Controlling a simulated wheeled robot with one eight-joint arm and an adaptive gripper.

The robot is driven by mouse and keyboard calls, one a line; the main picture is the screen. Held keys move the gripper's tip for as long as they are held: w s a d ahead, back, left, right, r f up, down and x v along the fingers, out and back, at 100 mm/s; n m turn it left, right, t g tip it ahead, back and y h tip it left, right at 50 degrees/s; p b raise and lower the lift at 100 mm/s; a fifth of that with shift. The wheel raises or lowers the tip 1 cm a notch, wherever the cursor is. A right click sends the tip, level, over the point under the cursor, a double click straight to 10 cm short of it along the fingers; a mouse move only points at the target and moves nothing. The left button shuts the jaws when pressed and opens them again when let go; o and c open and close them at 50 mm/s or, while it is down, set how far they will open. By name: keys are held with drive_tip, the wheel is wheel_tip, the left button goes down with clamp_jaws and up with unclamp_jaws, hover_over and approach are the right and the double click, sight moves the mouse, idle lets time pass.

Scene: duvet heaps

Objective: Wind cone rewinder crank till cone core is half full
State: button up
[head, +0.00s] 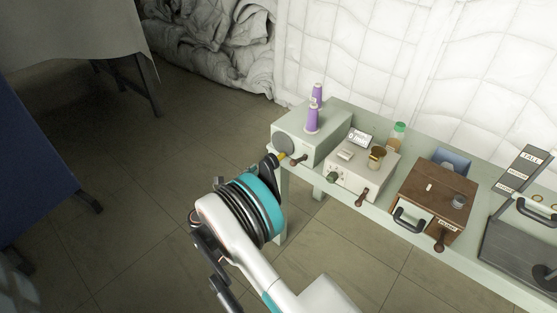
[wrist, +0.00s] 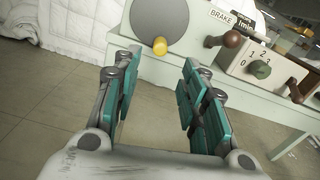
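The cone rewinder (head: 310,143) is a pale green box at the left end of the bench, with two purple thread cones (head: 312,119) upright on top. A grey crank disc (head: 282,144) with a yellow knob (wrist: 160,46) is on its front; the disc also shows in the wrist view (wrist: 158,18). A lever with a brown ball (wrist: 233,39), labelled BRAKE, is right of the disc. My gripper (wrist: 157,92) is open and empty, facing the knob, which lies beyond and between its fingers. In the head view my wrist partly hides the gripper. The fill of the core cannot be told.
Right of the rewinder on the bench (head: 373,211) are a beige dial box (head: 352,183), a brown wooden box (head: 437,190) with a handle and a grey case (head: 512,255). White quilted padding (head: 370,60) stands behind. The floor (head: 150,200) at left is open.

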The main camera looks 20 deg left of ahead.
sight(276, 161)
drive_tip(key=b+x, duration=0.3)
drive_tip(key=x, duration=0.8)
drive_tip(key=shift+w+d, duration=0.1)
drive_tip(key=shift+w, duration=0.25)
clamp_jaws()
